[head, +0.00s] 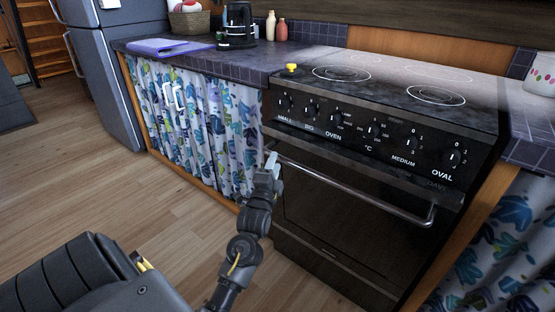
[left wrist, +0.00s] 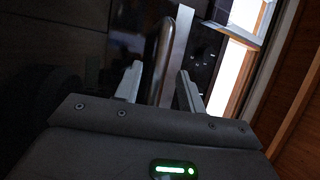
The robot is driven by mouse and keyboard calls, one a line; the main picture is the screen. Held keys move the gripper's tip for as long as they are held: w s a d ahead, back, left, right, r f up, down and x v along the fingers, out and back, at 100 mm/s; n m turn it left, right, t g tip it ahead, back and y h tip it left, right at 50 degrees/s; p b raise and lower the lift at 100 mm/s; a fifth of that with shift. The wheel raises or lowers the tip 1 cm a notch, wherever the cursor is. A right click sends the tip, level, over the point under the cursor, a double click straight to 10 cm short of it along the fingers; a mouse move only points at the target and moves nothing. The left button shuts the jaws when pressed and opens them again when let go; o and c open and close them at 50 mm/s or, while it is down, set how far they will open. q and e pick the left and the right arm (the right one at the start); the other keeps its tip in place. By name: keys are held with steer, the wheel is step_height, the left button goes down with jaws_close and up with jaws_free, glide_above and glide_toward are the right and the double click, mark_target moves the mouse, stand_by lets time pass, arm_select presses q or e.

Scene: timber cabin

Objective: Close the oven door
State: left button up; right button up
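The oven (head: 390,125) is a dark built-in cooker with a row of knobs. Its dark oven door (head: 335,220) is upright or nearly so; I cannot tell for sure whether a small gap remains at its top edge. The metal door handle (head: 355,192) runs across the upper door. My left gripper (head: 272,162) is at the handle's left end. In the left wrist view my left gripper (left wrist: 160,88) is open, with the handle bar (left wrist: 162,50) between its two fingers and space visible beside it. My right gripper is not in view.
The hob and a tiled counter (head: 240,62) lie above. A yellow-topped item (head: 291,68) sits at the hob's left edge. A leaf-patterned curtain (head: 200,125) hangs left of the oven. A fridge (head: 103,70) stands further left. The wooden floor (head: 140,200) before the curtain is clear.

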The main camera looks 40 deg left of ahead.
arm_select(q)
steer(key=shift+x, duration=1.95)
steer(key=shift+c, duration=0.4)
jaws_close()
